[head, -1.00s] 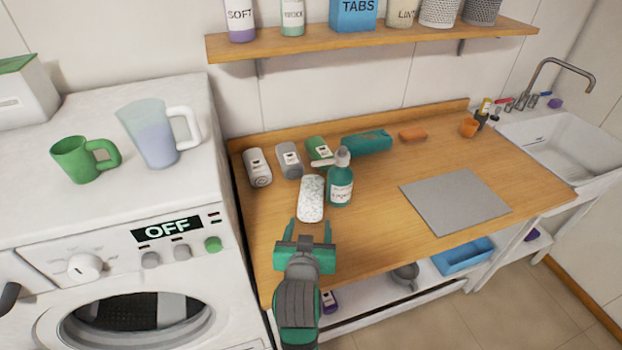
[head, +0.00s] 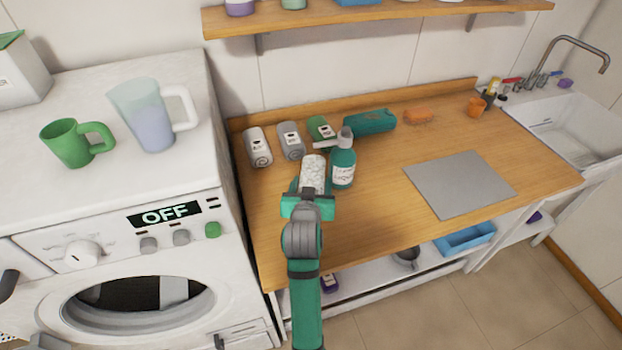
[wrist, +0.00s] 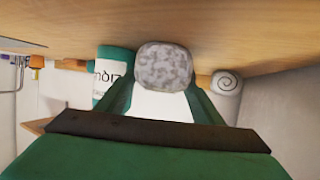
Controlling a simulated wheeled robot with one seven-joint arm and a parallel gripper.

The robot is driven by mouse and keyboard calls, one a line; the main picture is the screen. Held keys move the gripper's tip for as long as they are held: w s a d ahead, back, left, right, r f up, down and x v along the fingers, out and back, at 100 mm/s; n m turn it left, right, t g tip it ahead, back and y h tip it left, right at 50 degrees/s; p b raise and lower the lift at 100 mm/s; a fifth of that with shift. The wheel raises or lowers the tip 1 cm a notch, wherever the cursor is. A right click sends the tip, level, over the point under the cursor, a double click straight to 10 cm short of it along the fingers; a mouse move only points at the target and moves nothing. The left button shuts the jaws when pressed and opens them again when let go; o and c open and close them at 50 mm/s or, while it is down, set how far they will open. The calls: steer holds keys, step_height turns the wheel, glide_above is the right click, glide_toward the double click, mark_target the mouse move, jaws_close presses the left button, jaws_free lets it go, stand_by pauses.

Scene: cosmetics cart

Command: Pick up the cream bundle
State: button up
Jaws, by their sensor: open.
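The pale, speckled cream bundle (head: 313,170) lies lengthwise on the wooden counter, left of the teal bottle. In the wrist view its rounded end (wrist: 163,66) faces me, between the finger ends. My gripper (head: 312,187) is open at the bundle's near end, with a finger on either side. In the wrist view my gripper (wrist: 161,95) shows both fingers spread. Whether they touch the bundle I cannot tell. My gripper hides the bundle's near end in the head view.
The teal pump bottle (head: 343,165) stands close on the right. A teal bundle (head: 370,123) lies farther back. A grey mat (head: 460,185) lies to the right.

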steer(key=shift+w+d+f, duration=0.25)
steer(key=shift+w+f, duration=0.05)
steer(key=shift+w, duration=0.35)
steer(key=shift+c, duration=0.2)
steer(key=shift+a, duration=0.1)
steer(key=c, duration=0.9)
